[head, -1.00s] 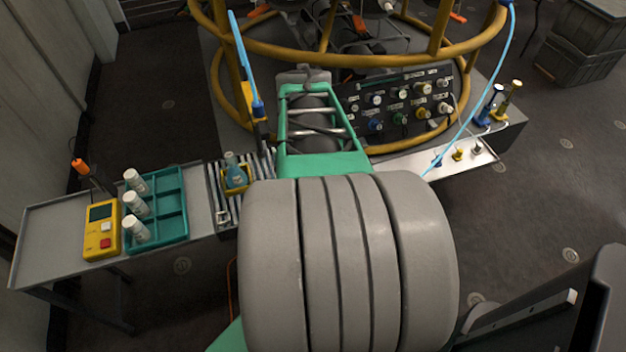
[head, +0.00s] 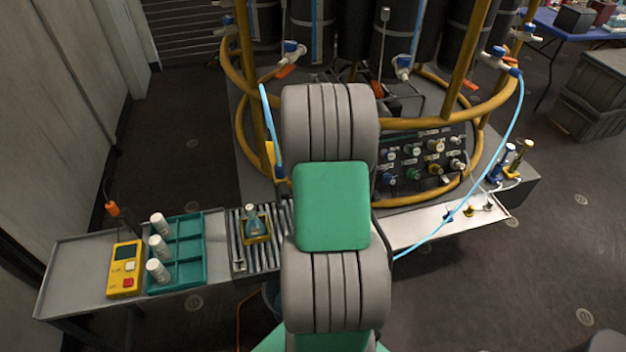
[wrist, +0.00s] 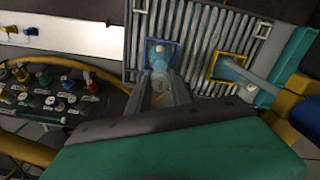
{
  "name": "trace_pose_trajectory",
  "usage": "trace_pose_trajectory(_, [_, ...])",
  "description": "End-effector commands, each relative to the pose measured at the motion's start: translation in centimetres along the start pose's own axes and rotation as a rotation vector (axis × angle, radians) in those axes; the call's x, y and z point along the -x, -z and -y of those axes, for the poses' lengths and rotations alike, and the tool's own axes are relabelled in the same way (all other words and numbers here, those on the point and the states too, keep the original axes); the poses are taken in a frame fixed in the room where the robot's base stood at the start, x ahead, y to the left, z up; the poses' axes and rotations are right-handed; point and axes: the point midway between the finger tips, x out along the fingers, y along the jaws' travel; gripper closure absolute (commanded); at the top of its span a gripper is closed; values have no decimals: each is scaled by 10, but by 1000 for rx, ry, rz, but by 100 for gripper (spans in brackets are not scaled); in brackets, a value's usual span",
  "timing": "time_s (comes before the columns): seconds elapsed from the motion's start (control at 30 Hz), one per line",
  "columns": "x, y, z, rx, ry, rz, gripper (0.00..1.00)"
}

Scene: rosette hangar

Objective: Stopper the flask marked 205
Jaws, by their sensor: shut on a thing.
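My gripper (wrist: 160,92) is shut on a small pale piece (wrist: 158,84), which looks like a stopper and is mostly hidden between the fingers. Its tips point at a flask (wrist: 160,63) in a blue square holder (wrist: 150,43) on the ribbed rack; I cannot tell whether the piece touches it. A second flask (wrist: 230,68), bluish, stands to the right in a yellow holder (wrist: 212,66). In the head view this flask (head: 254,222) stands left of my arm, which hides the gripper and the blue holder. I can read no flask number.
A black panel (head: 398,172) with several coloured, labelled stoppers stands right of my arm, inside a yellow ring rail (head: 400,200). A teal rack (head: 190,240) with white bottles and a yellow meter (head: 125,268) are on the left bench. A light-blue hose (head: 512,120) hangs at right.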

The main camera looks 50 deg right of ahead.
Motion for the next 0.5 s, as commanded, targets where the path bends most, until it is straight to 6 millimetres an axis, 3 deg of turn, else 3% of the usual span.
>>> trace_pose_trajectory(0.17, [-23, 0, 0, 0, 0, 0, 98])
trace_pose_trajectory(0.5, [-19, 0, 0, 0, 0, 0, 98])
